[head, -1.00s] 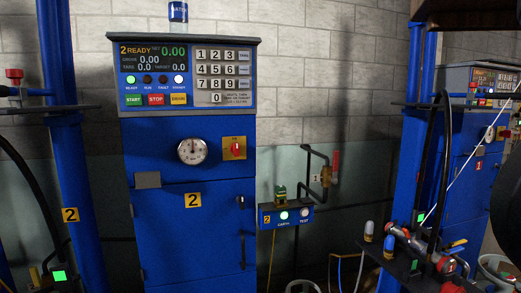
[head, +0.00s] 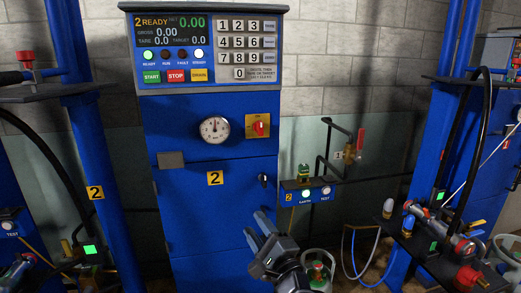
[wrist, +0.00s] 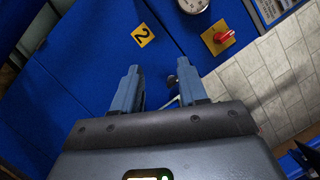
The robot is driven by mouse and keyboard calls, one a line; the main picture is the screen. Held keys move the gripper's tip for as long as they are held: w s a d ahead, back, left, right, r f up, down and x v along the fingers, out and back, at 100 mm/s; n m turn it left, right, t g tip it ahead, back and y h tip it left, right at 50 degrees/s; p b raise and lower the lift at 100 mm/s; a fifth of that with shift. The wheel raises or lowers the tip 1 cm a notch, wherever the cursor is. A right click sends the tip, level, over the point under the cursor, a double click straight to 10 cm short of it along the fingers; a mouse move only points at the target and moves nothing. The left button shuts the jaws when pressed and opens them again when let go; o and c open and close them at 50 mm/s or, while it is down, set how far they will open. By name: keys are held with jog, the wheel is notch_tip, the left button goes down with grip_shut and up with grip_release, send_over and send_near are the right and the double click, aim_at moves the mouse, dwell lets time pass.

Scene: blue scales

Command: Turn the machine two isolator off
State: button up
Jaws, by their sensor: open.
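The machine two isolator is a red rotary knob (head: 258,127) on a yellow plate (head: 249,120), on the front of the blue cabinet (head: 220,240) marked 2. It is right of a round gauge (head: 214,129). In the wrist view the red knob (wrist: 222,36) is at the upper right, beyond my fingertips. My gripper (head: 262,228) is open and empty, in front of the lower cabinet door, below the isolator and apart from it. In the wrist view my gripper (wrist: 164,80) shows two spread blue-grey fingers. The display (head: 175,33) reads "2 READY", with ready and steady lamps lit.
A dark door handle (head: 264,181) is near my fingertips. An earth box (head: 306,193) with a lit lamp, and a pipe valve with a red handle (head: 360,137), are to the right. A green cylinder (head: 318,272) stands behind my gripper. Blue posts (head: 75,140) flank the cabinet.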

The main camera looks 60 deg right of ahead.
jog(key=w+d+r+m+g+h+p, duration=0.1)
jog(key=w+d+r+m+h, duration=0.25)
jog(key=d+r+m, duration=0.35)
jog(key=m+g+h+p, duration=0.1)
jog(key=m+h, duration=0.1)
jog(key=m, duration=0.7)
send_near(261, 132)
jog(key=x, duration=0.4)
jog(key=shift+g+h, duration=0.25)
jog(key=shift+g, duration=0.15)
jog(key=shift+x, duration=3.65)
grip_shut()
